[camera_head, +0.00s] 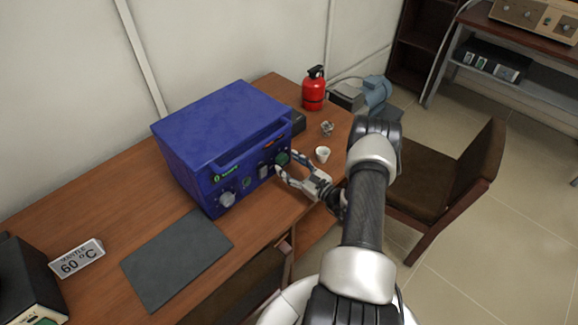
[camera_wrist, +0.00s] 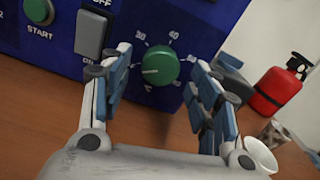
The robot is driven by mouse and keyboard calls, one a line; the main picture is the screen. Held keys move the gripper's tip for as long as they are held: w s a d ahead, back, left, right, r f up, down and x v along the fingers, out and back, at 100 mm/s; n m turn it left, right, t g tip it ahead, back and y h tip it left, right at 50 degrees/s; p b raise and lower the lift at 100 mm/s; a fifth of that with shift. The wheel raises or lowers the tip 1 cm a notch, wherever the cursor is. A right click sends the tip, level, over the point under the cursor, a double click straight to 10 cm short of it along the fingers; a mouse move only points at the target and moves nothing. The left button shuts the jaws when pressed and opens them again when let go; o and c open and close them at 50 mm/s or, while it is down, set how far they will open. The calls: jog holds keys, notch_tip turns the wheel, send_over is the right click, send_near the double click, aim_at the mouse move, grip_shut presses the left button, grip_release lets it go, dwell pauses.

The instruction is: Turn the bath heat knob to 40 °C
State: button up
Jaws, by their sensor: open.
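The green round knob (camera_wrist: 160,66) is on the blue box's front panel, with a printed scale around it; "30" and "40" are readable above it. A pale mark shows on the knob's left side, but I cannot tell its exact setting. The knob also shows in the head view (camera_head: 282,158), at the right end of the blue bath (camera_head: 225,125). My gripper (camera_wrist: 158,58) is open, one finger on each side of the knob, with visible gaps and no clear contact. In the head view my gripper (camera_head: 284,163) reaches the panel from the right.
A grey rocker switch (camera_wrist: 92,33) and green START button (camera_wrist: 39,10) sit left of the knob. A white cup (camera_head: 322,154) and red extinguisher (camera_head: 313,90) stand to the right. A grey mat (camera_head: 177,260) and "60 °C" sign (camera_head: 77,258) lie in front and left.

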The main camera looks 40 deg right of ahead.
jog(key=shift+w, duration=0.35)
jog(key=shift+c, duration=0.3)
jog(key=c, duration=1)
